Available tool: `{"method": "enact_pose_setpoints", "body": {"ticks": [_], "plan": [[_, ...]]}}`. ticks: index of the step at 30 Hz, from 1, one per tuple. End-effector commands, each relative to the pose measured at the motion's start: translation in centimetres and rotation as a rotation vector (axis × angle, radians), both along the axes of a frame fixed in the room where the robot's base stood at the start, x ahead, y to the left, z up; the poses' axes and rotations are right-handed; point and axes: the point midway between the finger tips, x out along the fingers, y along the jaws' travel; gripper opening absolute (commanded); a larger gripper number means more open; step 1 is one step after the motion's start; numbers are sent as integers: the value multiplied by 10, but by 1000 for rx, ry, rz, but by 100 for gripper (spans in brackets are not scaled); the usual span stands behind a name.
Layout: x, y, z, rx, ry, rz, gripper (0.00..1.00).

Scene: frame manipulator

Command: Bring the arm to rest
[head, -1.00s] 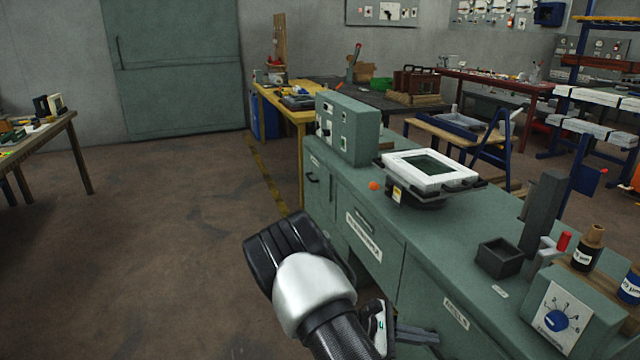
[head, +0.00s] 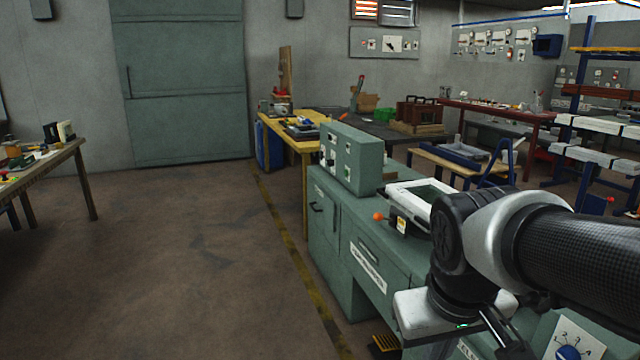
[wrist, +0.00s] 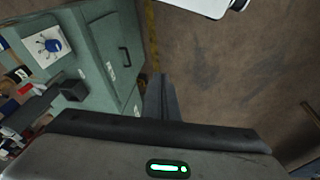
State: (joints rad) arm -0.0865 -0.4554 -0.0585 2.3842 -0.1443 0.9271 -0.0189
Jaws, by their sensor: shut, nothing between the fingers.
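My arm reaches in from the right edge of the head view, with its black and silver wrist over the green workbench (head: 335,225). My gripper (wrist: 161,82) is shut and empty, its dark fingers together in the wrist view. It points at the brown floor beside the bench front. In the head view the gripper is partly hidden under the wrist at the lower right. The white square frame (head: 398,190) sits on its stand on the bench, its right part hidden behind my arm.
The floor (head: 190,260) left of the bench is clear. A cluttered table (head: 50,168) stands far left.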

Motion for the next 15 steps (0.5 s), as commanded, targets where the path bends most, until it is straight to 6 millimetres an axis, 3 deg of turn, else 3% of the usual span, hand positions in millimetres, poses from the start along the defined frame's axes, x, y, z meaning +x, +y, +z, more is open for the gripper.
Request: {"method": "enact_pose_setpoints", "body": {"ticks": [10, 12, 15], "plan": [[-37, 19, 30, 125, -211, -92, 0], [-37, 20, 55, 127, -208, -93, 0], [-37, 20, 74, 126, -205, -91, 0]]}}
